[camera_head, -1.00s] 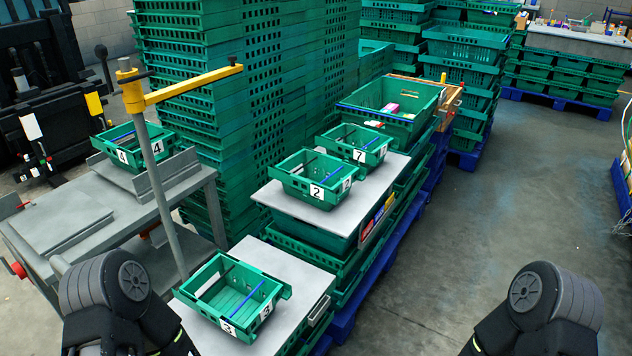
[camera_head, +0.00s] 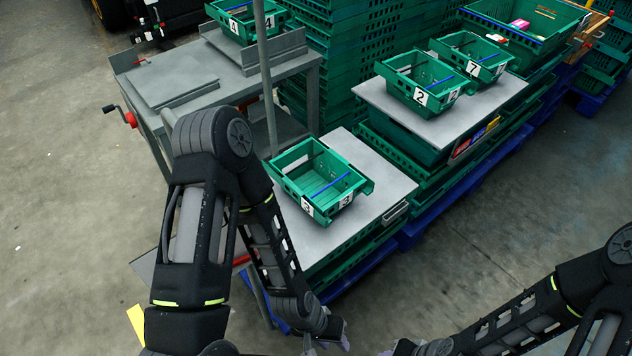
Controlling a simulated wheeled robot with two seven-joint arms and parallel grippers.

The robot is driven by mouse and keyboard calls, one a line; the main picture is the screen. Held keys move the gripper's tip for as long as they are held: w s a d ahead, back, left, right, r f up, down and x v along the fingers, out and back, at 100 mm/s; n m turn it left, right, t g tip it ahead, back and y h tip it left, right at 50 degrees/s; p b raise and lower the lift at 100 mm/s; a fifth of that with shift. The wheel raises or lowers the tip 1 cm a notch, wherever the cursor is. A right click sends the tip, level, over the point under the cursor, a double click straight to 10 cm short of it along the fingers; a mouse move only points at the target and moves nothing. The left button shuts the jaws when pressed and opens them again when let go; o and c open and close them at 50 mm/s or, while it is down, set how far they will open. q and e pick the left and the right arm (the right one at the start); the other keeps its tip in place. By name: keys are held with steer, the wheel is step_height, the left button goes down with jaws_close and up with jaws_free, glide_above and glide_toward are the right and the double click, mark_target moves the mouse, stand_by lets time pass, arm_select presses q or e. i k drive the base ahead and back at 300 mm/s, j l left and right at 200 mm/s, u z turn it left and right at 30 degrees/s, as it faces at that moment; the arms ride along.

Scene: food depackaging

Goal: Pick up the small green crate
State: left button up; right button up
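Several small green crates with number labels are in view. The crate labelled 3 (camera_head: 318,186) stands upright and empty on a grey board, closest to me. The crate labelled 4 (camera_head: 240,24) is on the grey workbench at the top left. My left gripper (camera_head: 327,342) is at the bottom edge, below and apart from crate 3, partly cut off; its opening is unclear. My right gripper (camera_head: 388,352) barely shows at the bottom edge. No crate is held.
Tall green crate stacks fill the back. A large green crate (camera_head: 520,45) holds small packages. The floor at the right is clear.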

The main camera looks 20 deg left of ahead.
mark_target(409, 89)
steer(key=i+l+z, duration=0.2)
steer(key=i+l, duration=0.5)
steer(key=i+l+z, duration=0.25)
steer(key=i+l, duration=0.3)
steer(key=i, duration=0.2)
